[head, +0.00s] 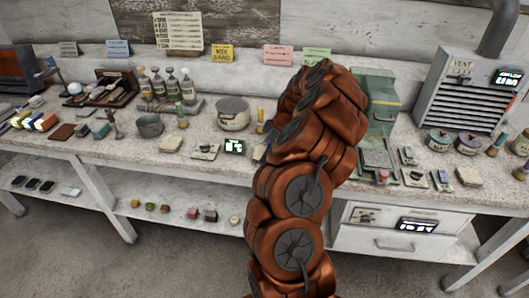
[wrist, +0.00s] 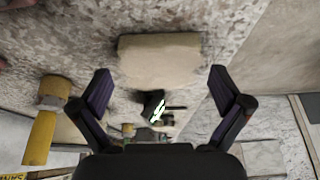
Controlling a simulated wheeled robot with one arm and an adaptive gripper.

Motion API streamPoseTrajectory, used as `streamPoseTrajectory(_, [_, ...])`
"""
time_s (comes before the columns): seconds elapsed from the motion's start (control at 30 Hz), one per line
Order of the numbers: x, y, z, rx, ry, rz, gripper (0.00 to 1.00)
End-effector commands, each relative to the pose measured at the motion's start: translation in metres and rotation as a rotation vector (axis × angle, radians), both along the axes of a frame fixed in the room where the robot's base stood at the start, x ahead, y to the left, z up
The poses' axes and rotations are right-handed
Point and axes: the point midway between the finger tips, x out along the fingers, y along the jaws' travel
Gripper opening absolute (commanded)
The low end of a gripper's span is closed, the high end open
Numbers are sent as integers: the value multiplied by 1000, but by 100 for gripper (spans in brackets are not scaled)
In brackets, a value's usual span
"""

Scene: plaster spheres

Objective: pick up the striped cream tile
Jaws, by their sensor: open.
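A plain-looking cream block (wrist: 160,60) lies on the speckled bench top in the wrist view, at upper centre. I cannot make out stripes on it, so I cannot tell for sure that it is the striped cream tile. My gripper (wrist: 160,73) is open, with one dark purple finger to each side of the block's near edge in the picture. Nothing is held, and the fingers look apart from the block. In the head view my arm hides the gripper's fingers and this block.
A small display with green figures (head: 234,146) stands near the bench's front; it also shows in the wrist view (wrist: 158,112). A yellow-handled tool (wrist: 42,135) lies left of the fingers. A pot (head: 232,112) and green machine (head: 375,95) flank my arm.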

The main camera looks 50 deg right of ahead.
Motion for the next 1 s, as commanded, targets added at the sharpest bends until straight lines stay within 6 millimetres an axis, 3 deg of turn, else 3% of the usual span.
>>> streamPoseTrajectory(0.27, [2, 1, -4, -2, -2, -1, 100])
streamPoseTrajectory(0.9, [2, 1, -4, -2, -1, -1, 34])
streamPoseTrajectory(1.0, [2, 1, -4, -2, -1, -1, 28])
